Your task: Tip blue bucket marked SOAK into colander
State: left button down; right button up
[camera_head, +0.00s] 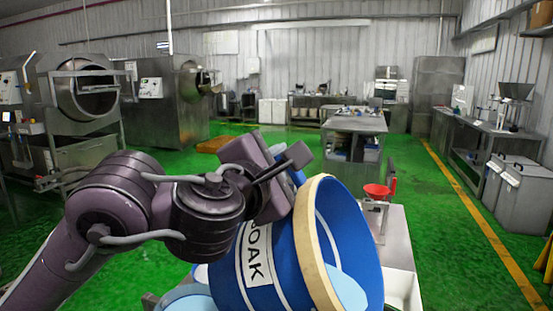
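The blue bucket (268,280) with a cream rim is large at the bottom centre. It is tilted, with its mouth facing right, and something light blue shows inside. I cannot identify a colander for sure; the bucket covers much of the near work surface. My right gripper is not in view.
A grey bench (398,240) runs behind and right of the bucket, with a red funnel-shaped thing (377,191) at its far end. A white-edged container (404,280) shows right of the bucket. Light-blue round things (185,298) lie at its lower left. Green floor beyond is mostly free.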

pick_arm(q)
jog(key=shift+s+d+r+m+p, duration=0.2)
jog(key=shift+d+m+p, duration=0.1)
jog(key=shift+d, duration=0.2)
jog(key=shift+s+d+r+m+p, duration=0.15)
jog(key=shift+s+d+r+p, duration=0.05)
jog(key=shift+d+p, duration=0.2)
jog(key=shift+s+d+r+m+p, duration=0.2)
jog(key=shift+d+m+p, duration=0.05)
jog(key=shift+d, duration=0.3)
